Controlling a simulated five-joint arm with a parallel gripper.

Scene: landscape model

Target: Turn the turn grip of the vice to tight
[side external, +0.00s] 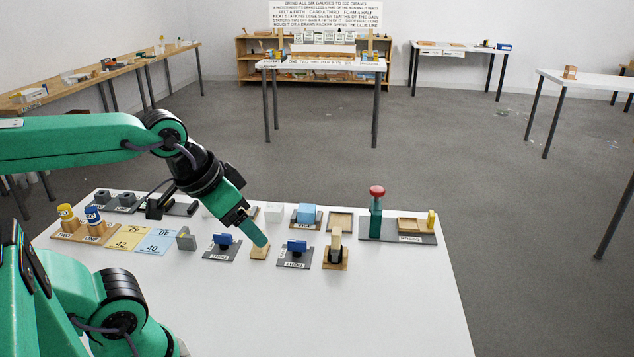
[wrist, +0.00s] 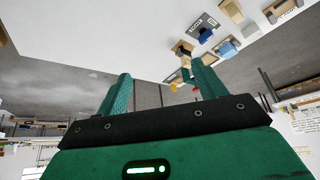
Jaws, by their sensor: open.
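My gripper (side external: 258,238) is open and empty, angled down over the table's middle. In the side view its tip is close to a small wooden block (side external: 259,252); I cannot tell if they touch. Two blue turn grips stand on dark, labelled plates: one (side external: 222,240) left of my fingers, the other (side external: 297,246) to the right. A light blue block (side external: 306,213) in a wooden holder stands behind; the small label before it is hard to read. I cannot tell for certain which piece is the vice. In the wrist view my fingers (wrist: 160,85) are spread, with a blue grip (wrist: 206,33) beyond them.
A wooden upright (side external: 336,243) stands right of the right blue grip. A red-topped green press (side external: 376,212) is at the back right. Yellow and blue capped pegs (side external: 80,216), flat cards (side external: 157,241) and a grey block (side external: 186,239) are at left. The table's front (side external: 330,310) is clear.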

